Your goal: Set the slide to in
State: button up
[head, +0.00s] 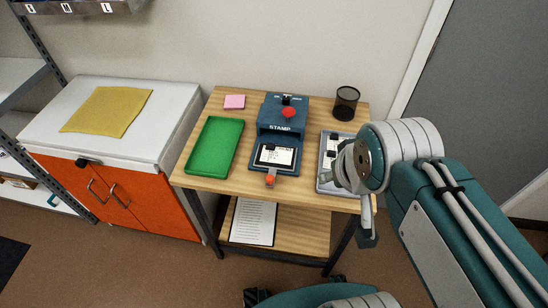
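A dark blue stamp machine (285,112) marked STAMP stands on the wooden table, with a red button (289,113) on top. Its slide (288,171) sticks out at the front toward me, with a white printed card (275,156) lying on it. A small orange-red tab (270,180) shows at the slide's front edge. My gripper (368,238) hangs to the right of the machine, by the table's front right edge, apart from the slide. My wrist covers part of it, and I cannot tell its opening. No object shows in it.
A green tray (214,146) and pink notes (234,102) lie left of the machine. A grey tray (323,160) with cards sits to the right, partly hidden by my arm. A black mesh cup (346,102) stands behind. An orange cabinet (130,193) is at left.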

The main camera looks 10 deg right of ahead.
dwell(0.4)
jog(key=shift+o, duration=1.2)
jog(key=n+g+h, duration=0.4)
jog(key=n, duration=1.9)
send_over(269, 178)
jog(key=s+a, duration=0.2)
jog(key=a, duration=0.2)
notch_tip(269, 178, down, 15)
jog(key=x, duration=1)
jog(key=shift+w+d+f, duration=0.15)
jog(key=shift+w+f, duration=0.05)
jog(key=shift+f, duration=0.05)
